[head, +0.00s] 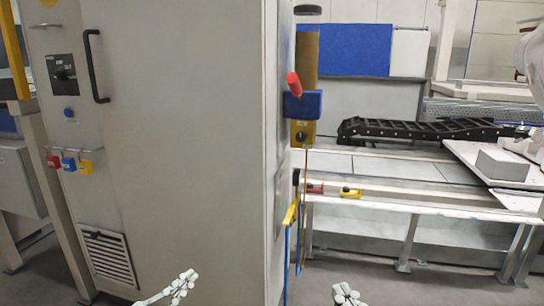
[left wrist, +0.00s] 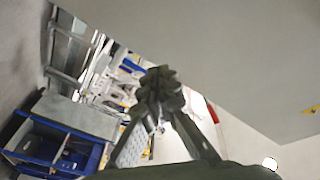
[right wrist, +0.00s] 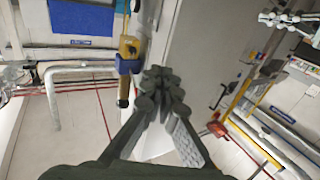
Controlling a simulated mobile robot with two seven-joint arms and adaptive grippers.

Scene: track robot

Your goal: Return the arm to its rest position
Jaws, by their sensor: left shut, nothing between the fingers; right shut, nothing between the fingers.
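My left gripper (head: 184,283) shows at the bottom edge of the head view, in front of the lower part of a grey cabinet. My right gripper (head: 346,293) shows at the bottom edge, right of the cabinet, over the floor. In the left wrist view the left fingertips (left wrist: 160,88) meet with nothing held. In the right wrist view the right fingertips (right wrist: 162,88) are together and empty. Most of both arms is out of the head view.
The tall grey cabinet (head: 190,130) fills the left and middle. A blue and brass lock device (head: 302,104) with a red handle sticks out on its right side. A bench (head: 395,165) stands at the right, with a black cable chain (head: 420,130) and a grey box (head: 503,165).

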